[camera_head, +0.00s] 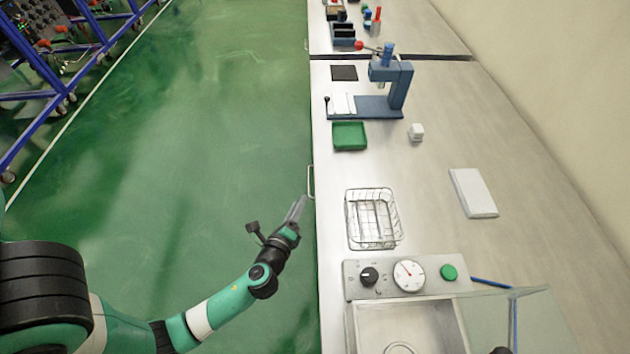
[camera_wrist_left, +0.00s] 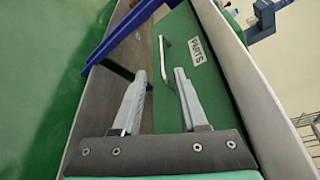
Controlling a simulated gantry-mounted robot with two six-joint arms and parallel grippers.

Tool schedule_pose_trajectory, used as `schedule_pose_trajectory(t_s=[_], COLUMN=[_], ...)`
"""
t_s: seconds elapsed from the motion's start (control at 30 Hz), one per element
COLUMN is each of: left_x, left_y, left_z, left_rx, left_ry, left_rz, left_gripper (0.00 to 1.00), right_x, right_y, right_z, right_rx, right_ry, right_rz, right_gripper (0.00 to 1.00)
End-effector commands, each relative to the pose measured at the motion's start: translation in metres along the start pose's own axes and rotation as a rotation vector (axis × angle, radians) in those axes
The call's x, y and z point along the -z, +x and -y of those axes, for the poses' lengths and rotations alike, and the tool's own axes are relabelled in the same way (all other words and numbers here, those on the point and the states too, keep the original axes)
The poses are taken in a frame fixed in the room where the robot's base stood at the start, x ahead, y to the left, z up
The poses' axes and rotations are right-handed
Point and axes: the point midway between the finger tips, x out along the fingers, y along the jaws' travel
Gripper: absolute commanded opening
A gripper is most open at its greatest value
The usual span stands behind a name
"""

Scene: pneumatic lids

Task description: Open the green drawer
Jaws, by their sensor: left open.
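The green drawer (camera_wrist_left: 205,80) shows in the left wrist view as a green front with a white PARTS label (camera_wrist_left: 197,51) and a metal bar handle (camera_wrist_left: 165,60). The drawer looks shut. In the head view the handle (camera_head: 311,182) juts out from the bench's left side, and the drawer front is hidden. My left gripper (camera_wrist_left: 159,76) is open and empty, its fingers pointing toward the handle. The handle lies beyond the fingertips, between them in the picture; I see no contact. In the head view the left gripper (camera_head: 300,207) is beside the bench, just short of the handle.
The bench top (camera_head: 430,180) holds a wire basket (camera_head: 372,218), a green tray (camera_head: 350,136), a blue press (camera_head: 392,88), a white slab (camera_head: 473,193) and a panel with a gauge (camera_head: 408,275). The green floor (camera_head: 200,120) left of the bench is clear.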

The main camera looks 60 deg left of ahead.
Motion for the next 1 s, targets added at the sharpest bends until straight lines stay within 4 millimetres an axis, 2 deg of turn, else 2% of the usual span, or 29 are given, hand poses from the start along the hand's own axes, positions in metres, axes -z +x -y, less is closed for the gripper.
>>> schedule_pose_trajectory(t_s=[0.2,0.4,0.57,0.8,0.83,1.0], left_x=[-0.002,0.000,-0.001,-0.001,-0.001,-0.001], left_y=[0.049,0.087,0.101,0.102,0.102,0.102], left_z=[-0.001,-0.001,0.000,0.001,0.001,0.001], left_rx=[0.000,0.001,0.001,0.001,0.001,0.001], left_ry=[-0.006,-0.005,-0.004,-0.004,-0.004,-0.004], left_rz=[0.007,0.003,0.002,0.001,0.001,0.001], left_gripper=[0.42,0.42,0.42,0.42,0.41,0.10], right_x=[-0.007,-0.013,-0.015,-0.015,-0.015,-0.015], right_y=[-0.007,-0.014,-0.015,-0.015,-0.015,-0.015], right_z=[0.000,0.000,0.000,0.000,0.000,0.000], right_rx=[0.001,0.001,0.001,0.001,0.001,0.001], right_ry=[0.001,0.001,0.001,0.001,0.001,0.001], right_rz=[0.001,0.001,0.001,0.001,0.001,0.001], right_gripper=[0.50,0.50,0.50,0.50,0.50,0.50])
